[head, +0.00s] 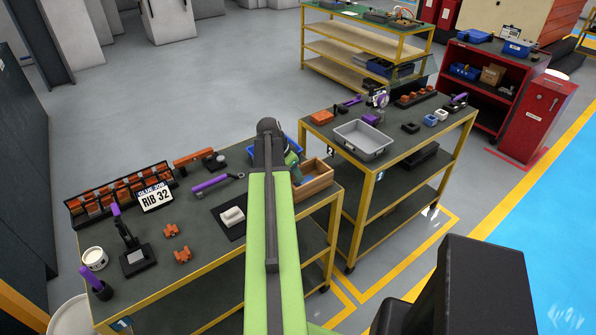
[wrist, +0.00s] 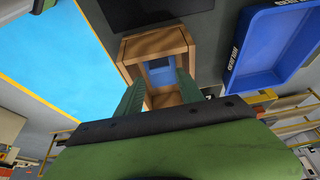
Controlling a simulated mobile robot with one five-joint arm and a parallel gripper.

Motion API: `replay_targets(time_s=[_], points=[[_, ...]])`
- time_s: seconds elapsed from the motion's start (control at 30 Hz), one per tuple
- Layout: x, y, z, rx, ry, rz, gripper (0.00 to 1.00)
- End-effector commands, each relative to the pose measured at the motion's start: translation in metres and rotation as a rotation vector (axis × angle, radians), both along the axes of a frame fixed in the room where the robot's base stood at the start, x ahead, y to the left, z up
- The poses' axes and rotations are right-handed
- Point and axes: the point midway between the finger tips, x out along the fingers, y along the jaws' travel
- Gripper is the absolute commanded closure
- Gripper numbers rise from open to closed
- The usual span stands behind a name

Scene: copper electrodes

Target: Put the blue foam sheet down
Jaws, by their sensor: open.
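The blue foam sheet (wrist: 161,73) shows in the wrist view as a small blue patch inside the open wooden box (wrist: 129,52). My gripper (wrist: 160,84) is open, its two green fingers pointing into the box, one on each side of the sheet's patch. No contact between fingers and sheet can be made out. In the head view my gripper (head: 294,166) is by the wooden box (head: 318,181) at the right end of the near table (head: 285,232).
A blue bin (wrist: 268,45) stands beside the box; it also shows in the head view (head: 289,146), partly behind my arm. A dark mat (head: 230,222) with a pale block lies left. A second table with a grey tray (head: 362,140) stands to the right.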

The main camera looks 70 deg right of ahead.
Motion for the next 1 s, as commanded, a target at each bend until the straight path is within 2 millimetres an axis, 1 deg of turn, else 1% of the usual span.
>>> replay_targets(time_s=[0.03,0.1,0.23,0.33,0.63,0.67,0.73,0.77,0.83,0.87,0.9,0.97,1.0], points=[[0.002,0.005,0.025,0.0,0.0,0.001,0.56],[0.006,0.01,0.04,0.0,0.0,0.0,0.56],[0.011,0.019,0.059,0.0,0.0,0.001,0.56],[0.013,0.021,0.064,0.0,0.001,0.0,0.56],[0.014,0.022,0.061,0.001,0.0,0.001,0.56],[0.016,0.023,0.061,0.002,0.0,0.006,0.56],[0.033,0.034,0.06,0.013,0.002,0.054,0.56],[0.046,0.044,0.059,0.024,0.004,0.093,0.56],[0.09,0.079,0.057,0.058,0.015,0.237,0.56],[0.113,0.1,0.056,0.078,0.021,0.319,0.56],[0.145,0.133,0.054,0.107,0.033,0.44,0.56],[0.191,0.188,0.052,0.151,0.051,0.638,0.56],[0.217,0.228,0.05,0.181,0.065,0.771,0.56]])
